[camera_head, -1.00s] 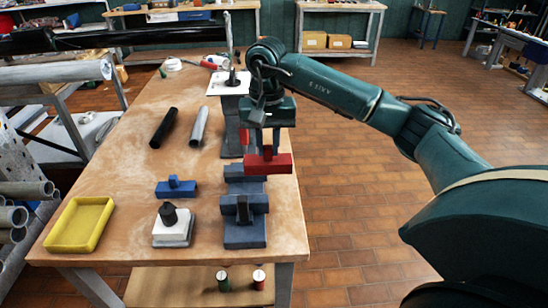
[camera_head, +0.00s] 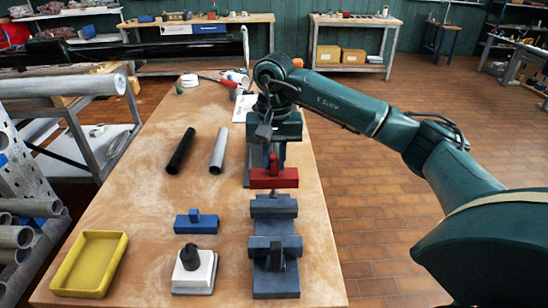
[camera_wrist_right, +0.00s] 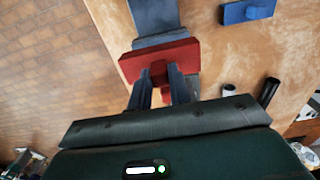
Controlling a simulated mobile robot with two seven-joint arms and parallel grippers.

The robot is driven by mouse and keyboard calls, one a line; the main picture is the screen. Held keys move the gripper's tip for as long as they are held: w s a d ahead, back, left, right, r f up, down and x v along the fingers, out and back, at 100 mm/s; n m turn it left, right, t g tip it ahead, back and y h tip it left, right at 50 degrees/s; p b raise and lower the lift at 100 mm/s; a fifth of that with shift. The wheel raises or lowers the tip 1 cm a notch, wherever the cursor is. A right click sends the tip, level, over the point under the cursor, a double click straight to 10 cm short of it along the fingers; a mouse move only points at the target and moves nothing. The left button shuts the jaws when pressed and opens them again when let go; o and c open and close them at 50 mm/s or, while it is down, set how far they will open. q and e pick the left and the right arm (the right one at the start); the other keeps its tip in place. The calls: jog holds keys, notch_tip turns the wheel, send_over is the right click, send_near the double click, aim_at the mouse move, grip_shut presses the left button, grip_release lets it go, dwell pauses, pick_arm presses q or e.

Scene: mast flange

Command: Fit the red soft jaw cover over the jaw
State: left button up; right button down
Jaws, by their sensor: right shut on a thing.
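The red jaw cover (camera_head: 274,178) is a bar with a raised tab, held level by my right gripper (camera_head: 274,158). In the wrist view the two dark fingers (camera_wrist_right: 164,84) close on the tab of the red cover (camera_wrist_right: 185,50). The dark blue-grey vise (camera_head: 275,245) stands on the right side of the table, with a nearer block and a farther jaw (camera_head: 273,206). The cover appears in line with the vise, just beyond the farther jaw in the head view. I cannot tell whether they touch. My left gripper is out of view.
A blue T-shaped piece (camera_head: 195,224) and a white block with a black knob (camera_head: 195,272) lie left of the vise. A yellow tray (camera_head: 68,290) sits front left. A black tube (camera_head: 180,152) and a grey tube (camera_head: 219,150) lie farther back. Bare wood separates them.

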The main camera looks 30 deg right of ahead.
aim_at(274, 174)
jog(key=shift+f+b, duration=0.35)
jog(key=shift+f, duration=0.15)
jog(key=shift+f+b, duration=0.55)
jog(key=shift+f, duration=0.25)
jog(key=shift+f+b, duration=0.55)
jog(key=shift+f, duration=0.2)
jog(key=shift+f+b, duration=0.8)
jog(key=shift+f, duration=0.2)
jog(key=shift+f+b, duration=0.55)
jog(key=shift+f, duration=0.2)
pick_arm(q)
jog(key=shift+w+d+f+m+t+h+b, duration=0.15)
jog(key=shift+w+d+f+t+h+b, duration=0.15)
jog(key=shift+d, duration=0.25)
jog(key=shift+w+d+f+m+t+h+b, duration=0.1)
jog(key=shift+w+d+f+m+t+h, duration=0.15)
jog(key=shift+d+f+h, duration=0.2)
pick_arm(e)
jog(key=shift+f, duration=0.5)
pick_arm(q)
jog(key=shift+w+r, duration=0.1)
pick_arm(e)
jog(key=c, duration=1.2)
grip_release()
